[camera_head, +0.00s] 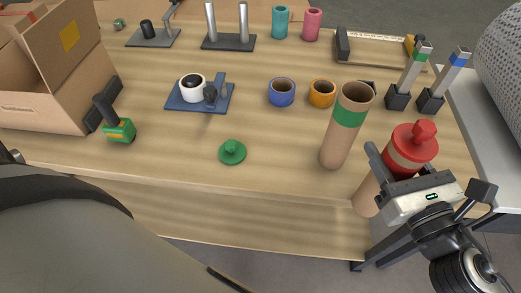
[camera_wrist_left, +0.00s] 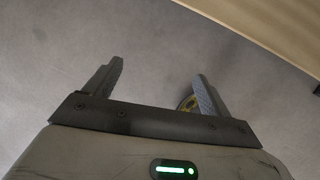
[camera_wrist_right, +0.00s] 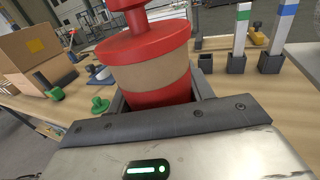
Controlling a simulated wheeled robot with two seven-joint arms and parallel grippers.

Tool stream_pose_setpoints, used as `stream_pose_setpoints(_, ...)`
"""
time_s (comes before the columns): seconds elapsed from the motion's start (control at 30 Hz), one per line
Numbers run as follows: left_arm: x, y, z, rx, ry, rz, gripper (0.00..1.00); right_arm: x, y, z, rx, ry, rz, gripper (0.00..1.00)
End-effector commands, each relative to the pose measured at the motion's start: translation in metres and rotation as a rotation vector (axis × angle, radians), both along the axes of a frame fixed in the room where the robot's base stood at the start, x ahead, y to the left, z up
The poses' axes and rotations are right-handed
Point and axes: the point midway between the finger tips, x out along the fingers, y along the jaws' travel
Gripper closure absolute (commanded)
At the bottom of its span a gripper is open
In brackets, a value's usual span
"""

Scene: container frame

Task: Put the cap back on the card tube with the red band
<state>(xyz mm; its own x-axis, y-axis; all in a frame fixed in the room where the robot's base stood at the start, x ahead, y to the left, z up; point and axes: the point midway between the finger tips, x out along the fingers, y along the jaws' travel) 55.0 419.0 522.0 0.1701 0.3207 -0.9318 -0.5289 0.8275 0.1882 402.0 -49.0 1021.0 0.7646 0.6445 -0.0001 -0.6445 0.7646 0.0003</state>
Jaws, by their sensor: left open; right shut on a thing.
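The card tube with the red band (camera_head: 367,196) is at the front right of the table, and its red cap (camera_head: 412,143) with a knob sits on its top end with no gap visible. In the right wrist view, bare card shows between the cap (camera_wrist_right: 145,45) and the red band (camera_wrist_right: 160,94). My right gripper (camera_head: 400,172) is shut on the tube around its red band. Whether the tube's foot touches the table is unclear. My left gripper (camera_wrist_left: 158,70) is open and empty above the grey floor, outside the head view.
An uncapped tube with a green band (camera_head: 349,115) stands just left of the held tube. A green cap (camera_head: 232,152) lies on the table. Blue (camera_head: 282,97) and orange (camera_head: 321,98) cups stand behind. A cardboard box (camera_head: 45,114) is at left. The front middle is mostly clear.

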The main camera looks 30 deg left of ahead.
Motion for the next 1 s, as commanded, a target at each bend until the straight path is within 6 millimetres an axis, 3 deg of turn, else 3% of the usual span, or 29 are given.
stream_pose_setpoints(0.03,0.025,-0.018,0.002,-0.052,-0.076,0.077,0.17,0.0,0.0,0.001,0.001,-0.003,0.0,0.9)
stream_pose_setpoints(0.17,0.087,-0.07,0.015,-0.235,-0.27,0.34,0.17,0.0,0.0,0.001,0.001,-0.003,0.0,0.9)
stream_pose_setpoints(0.27,0.139,-0.122,0.037,-0.441,-0.407,0.587,0.17,0.0,0.0,0.001,0.001,-0.003,0.0,0.9)
stream_pose_setpoints(0.43,0.221,-0.227,0.108,-0.917,-0.519,1.078,0.17,0.0,0.0,0.001,0.001,-0.003,0.0,0.9)
stream_pose_setpoints(0.5,0.243,-0.267,0.144,-1.116,-0.493,1.289,0.17,0.0,0.0,0.001,0.001,-0.003,0.0,0.9)
stream_pose_setpoints(0.6,0.258,-0.307,0.19,-1.334,-0.392,1.61,0.17,0.0,0.0,0.001,0.001,-0.003,0.0,0.9)
stream_pose_setpoints(0.7,0.259,-0.32,0.225,-1.459,-0.293,1.922,0.17,0.0,0.0,0.001,0.001,-0.003,0.0,0.9)
stream_pose_setpoints(0.77,0.253,-0.309,0.239,-1.492,-0.292,2.048,0.17,0.0,0.0,0.001,0.001,-0.003,0.0,0.9)
stream_pose_setpoints(0.9,0.242,-0.277,0.249,-1.501,-0.389,2.104,0.17,0.0,0.0,0.001,0.001,-0.003,0.0,0.9)
stream_pose_setpoints(1.0,0.239,-0.266,0.252,-1.499,-0.43,2.104,0.17,0.0,0.0,0.001,0.001,-0.003,0.0,0.9)
